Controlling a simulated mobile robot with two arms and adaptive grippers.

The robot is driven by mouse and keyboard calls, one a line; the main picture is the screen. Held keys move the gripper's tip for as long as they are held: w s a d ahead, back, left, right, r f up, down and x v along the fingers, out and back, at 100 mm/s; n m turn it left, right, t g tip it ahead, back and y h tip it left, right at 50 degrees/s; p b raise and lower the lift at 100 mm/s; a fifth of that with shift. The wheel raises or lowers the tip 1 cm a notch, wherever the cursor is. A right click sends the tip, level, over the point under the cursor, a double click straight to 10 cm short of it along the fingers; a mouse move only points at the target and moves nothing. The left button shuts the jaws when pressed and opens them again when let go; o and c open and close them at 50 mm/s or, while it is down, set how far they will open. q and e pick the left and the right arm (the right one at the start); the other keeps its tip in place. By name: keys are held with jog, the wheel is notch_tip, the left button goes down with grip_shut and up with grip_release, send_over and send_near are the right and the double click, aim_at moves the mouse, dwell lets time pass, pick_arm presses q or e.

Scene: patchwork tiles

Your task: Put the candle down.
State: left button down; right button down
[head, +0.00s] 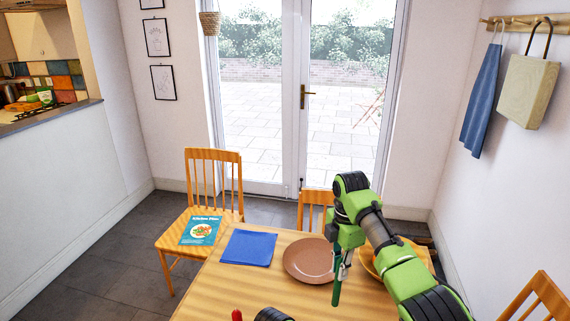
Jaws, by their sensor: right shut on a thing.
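My right gripper (342,262) points down above the wooden table (285,303) and is shut on a slim dark green candle (337,292). The candle hangs upright below the fingers, in front of the right edge of the brown plate (309,258) in this view. I cannot tell whether its lower end touches the table.
A blue cloth (248,248) lies left of the plate. An orange bowl (369,258) is partly hidden behind my right arm. A small red thing (237,315) shows at the bottom edge. A chair with a booklet (200,230) stands at the left.

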dwell(0.3)
jog(key=shift+w+a+r, duration=0.1)
jog(key=shift+a, duration=0.35)
notch_tip(320, 180, down, 10)
jog(key=a, duration=0.2)
jog(key=shift+w, duration=0.3)
jog(key=c, duration=2)
grip_release()
